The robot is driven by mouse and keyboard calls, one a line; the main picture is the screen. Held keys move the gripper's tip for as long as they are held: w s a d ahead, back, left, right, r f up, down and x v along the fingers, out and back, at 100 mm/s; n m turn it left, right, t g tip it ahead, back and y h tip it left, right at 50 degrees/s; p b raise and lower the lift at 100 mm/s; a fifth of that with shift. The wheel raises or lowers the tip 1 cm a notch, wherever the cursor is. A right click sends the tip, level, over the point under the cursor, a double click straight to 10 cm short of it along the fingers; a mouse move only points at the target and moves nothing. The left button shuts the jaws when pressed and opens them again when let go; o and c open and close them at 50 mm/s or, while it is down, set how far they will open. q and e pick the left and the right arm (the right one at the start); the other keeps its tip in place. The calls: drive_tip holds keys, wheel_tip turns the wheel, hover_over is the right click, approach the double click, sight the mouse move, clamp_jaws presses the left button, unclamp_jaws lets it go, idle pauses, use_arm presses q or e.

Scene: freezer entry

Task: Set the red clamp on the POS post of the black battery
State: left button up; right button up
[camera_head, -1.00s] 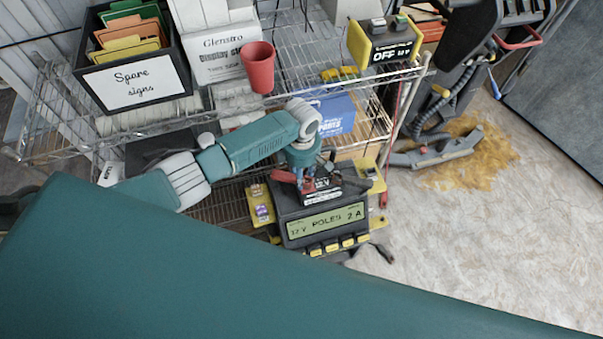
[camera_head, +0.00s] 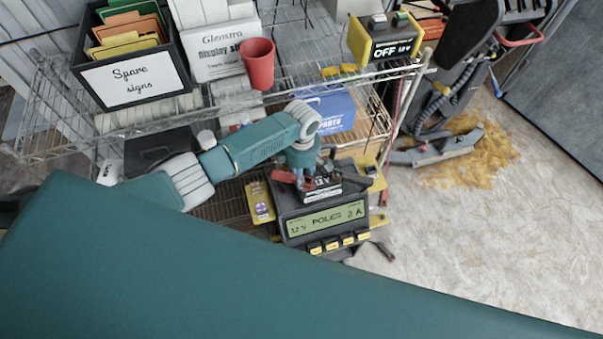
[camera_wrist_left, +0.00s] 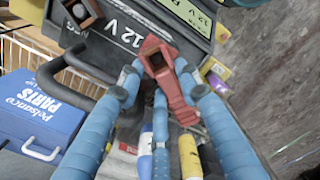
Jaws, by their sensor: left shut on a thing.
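The black battery (camera_head: 322,189) sits behind the charger on the wire cart. In the left wrist view, its dark top marked 12 V (camera_wrist_left: 122,32) fills the upper middle, with a brown post fitting (camera_wrist_left: 82,13) at the upper left. My left gripper (camera_head: 303,172) reaches down at the battery. In the left wrist view its blue fingers (camera_wrist_left: 160,92) are shut on the red clamp (camera_wrist_left: 172,82). The clamp's open end lies at the battery's near edge. I cannot tell whether it surrounds or touches a post; the POS post is not clearly visible. My right gripper is not in view.
A charger (camera_head: 325,222) reading 12 V, POLES, 2 A stands before the battery. A blue parts box (camera_head: 335,111) is behind. A red cup (camera_head: 258,66), a sign box (camera_head: 136,80) and a yellow OFF unit (camera_head: 385,42) stand on the upper shelf. Open floor lies right.

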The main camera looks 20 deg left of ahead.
use_arm(q)
drive_tip(key=shift+f, duration=0.6)
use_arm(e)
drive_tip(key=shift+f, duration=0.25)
use_arm(q)
drive_tip(key=o, duration=1.4)
drive_tip(key=shift+r, duration=0.1)
wheel_tip(320, 180, up, 12)
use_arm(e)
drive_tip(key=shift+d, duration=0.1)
